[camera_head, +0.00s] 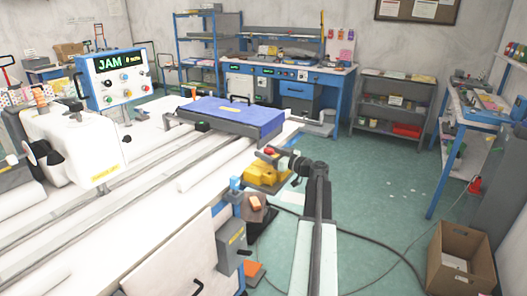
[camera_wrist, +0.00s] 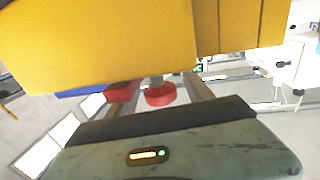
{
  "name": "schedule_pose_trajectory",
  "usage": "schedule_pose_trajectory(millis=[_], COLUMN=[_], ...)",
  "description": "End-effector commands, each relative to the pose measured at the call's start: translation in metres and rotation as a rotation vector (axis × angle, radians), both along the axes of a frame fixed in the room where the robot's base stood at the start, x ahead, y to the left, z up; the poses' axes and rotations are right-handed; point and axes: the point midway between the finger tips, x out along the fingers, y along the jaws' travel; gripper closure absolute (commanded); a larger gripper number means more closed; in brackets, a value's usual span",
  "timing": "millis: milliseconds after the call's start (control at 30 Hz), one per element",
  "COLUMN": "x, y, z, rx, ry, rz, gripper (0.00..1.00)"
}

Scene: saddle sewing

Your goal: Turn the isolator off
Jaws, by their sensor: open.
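My gripper (camera_head: 274,156) is open at the end of my arm, over the right end of the long white table. It reaches toward a yellow unit (camera_head: 266,174) with a red part on it. In the wrist view a yellow surface (camera_wrist: 110,45) fills the top, and a round red knob (camera_wrist: 160,96) shows beyond my gripper's dark body. I cannot tell how near the knob is to my fingers. A grey box (camera_head: 230,246) with a yellow label and a side lever is fixed to the table's end. No readable label marks the isolator.
A control panel (camera_head: 112,78) reads JAM on the white table. A blue pad (camera_head: 238,115) lies on a carriage by the table's right end. A cardboard box (camera_head: 460,262) and cables are on the green floor at right. Open floor lies between the table and the shelves.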

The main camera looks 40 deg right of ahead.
Motion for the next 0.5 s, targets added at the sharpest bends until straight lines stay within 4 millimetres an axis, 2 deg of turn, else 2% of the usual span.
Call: schedule_pose_trajectory(millis=[33, 167, 433, 467, 500], x=[0.008, 0.019, 0.021, 0.021, 0.021], y=[0.000, 0.000, 0.001, 0.001, 0.001], z=[0.000, 0.000, 0.000, 0.000, 0.000], rx=[0.000, 0.000, 0.000, 0.000, 0.000], ry=[0.000, 0.000, 0.000, 0.000, 0.000], rz=[0.002, -0.001, -0.002, -0.002, -0.002], gripper=[0.40, 0.40, 0.40, 0.46, 0.57])
